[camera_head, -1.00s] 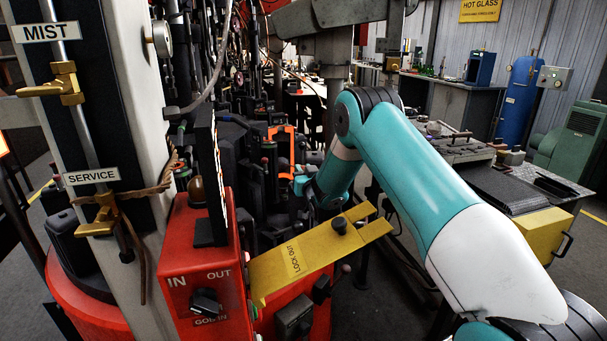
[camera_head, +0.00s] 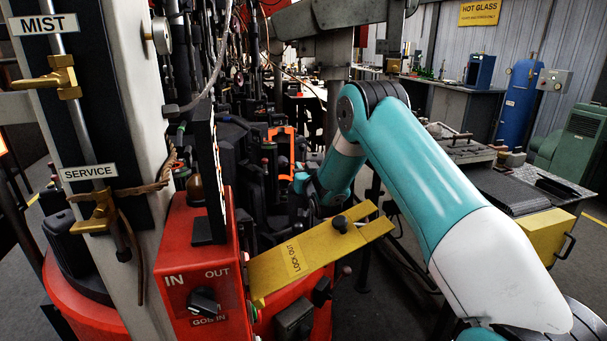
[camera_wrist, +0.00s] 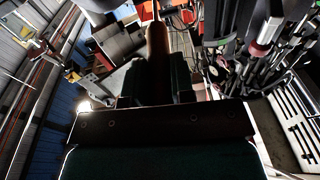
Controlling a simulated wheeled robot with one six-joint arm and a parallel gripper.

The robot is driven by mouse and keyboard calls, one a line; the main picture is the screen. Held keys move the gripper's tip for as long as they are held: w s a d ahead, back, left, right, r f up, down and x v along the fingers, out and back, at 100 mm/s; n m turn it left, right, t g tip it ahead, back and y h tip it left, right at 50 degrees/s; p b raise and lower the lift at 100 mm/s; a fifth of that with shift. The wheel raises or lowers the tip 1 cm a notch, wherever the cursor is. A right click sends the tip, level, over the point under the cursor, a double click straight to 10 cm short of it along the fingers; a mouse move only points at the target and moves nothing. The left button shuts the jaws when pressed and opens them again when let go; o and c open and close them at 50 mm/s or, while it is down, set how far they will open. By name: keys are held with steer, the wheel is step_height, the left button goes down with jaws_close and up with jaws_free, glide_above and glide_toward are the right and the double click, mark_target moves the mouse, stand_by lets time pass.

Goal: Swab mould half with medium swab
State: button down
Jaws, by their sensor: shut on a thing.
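In the wrist view my gripper (camera_wrist: 157,88) is dark and shut on a brown rod-like handle (camera_wrist: 158,42), which looks like the swab's. The handle points away, toward the top of the picture. The swab's head cannot be made out, so its size and any contact with a mould cannot be told. Dark mould parts (camera_head: 232,130) crowd the machine left of my wrist. I cannot tell which one is the mould half.
A red control box (camera_head: 200,262) and a yellow lock-out bar (camera_head: 300,262) stand close in front of my wrist. An orange frame (camera_head: 282,150) is just behind it. A bench (camera_head: 500,185) with a yellow box (camera_head: 540,235) stands at the right. Bare floor shows at the far right.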

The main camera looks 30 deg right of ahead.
steer(key=shift+w+r+p, duration=0.1)
steer(key=shift+r+p, duration=0.45)
steer(key=shift+r, duration=3.4)
steer(key=shift+f+b, duration=5.4)
steer(key=shift+b, duration=0.95)
steer(key=shift+r, duration=0.1)
steer(key=v, duration=0.1)
steer(key=b+v, duration=0.1)
steer(key=v, duration=0.3)
steer(key=shift+r, duration=0.25)
